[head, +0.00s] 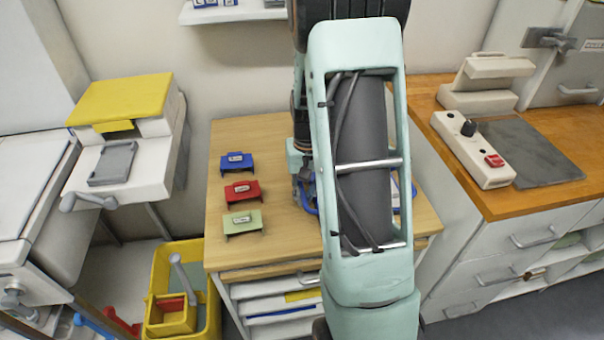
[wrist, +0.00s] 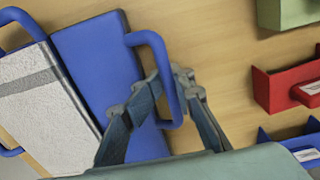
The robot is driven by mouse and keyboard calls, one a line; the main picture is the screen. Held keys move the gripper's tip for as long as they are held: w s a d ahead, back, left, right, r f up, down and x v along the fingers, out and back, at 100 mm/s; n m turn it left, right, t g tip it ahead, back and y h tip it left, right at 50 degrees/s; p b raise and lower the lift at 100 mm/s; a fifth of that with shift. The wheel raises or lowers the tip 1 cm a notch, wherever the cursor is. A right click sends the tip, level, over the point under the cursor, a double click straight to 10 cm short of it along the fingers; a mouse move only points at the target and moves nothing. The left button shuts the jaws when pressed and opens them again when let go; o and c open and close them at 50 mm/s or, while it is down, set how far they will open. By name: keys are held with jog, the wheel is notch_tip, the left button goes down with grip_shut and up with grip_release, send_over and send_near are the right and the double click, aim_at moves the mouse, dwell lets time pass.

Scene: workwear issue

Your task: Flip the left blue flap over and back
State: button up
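In the wrist view a flat blue flap (wrist: 97,75) lies beside a grey-white textured panel (wrist: 38,100). A blue loop handle (wrist: 155,40) stands out from its right side, toward the coloured holders. My gripper (wrist: 167,80) has its fingertips on both sides of the handle bar and looks closed on it. In the head view my arm hides most of the blue-edged piece; a bit of blue (head: 306,200) shows left of the arm, and my gripper (head: 303,182) is partly hidden there. Another blue loop (wrist: 18,22) is at the wrist view's left edge.
Blue (head: 237,161), red (head: 241,191) and green (head: 243,222) holders stand in a column on the left of the wooden table (head: 270,240). Bare wood lies between them and the blue-edged piece. A yellow-topped machine (head: 125,100) is at left, a control box (head: 473,150) at right.

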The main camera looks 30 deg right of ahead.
notch_tip(320, 180, up, 8)
jog(key=p, duration=0.5)
jog(key=shift+p, duration=0.3)
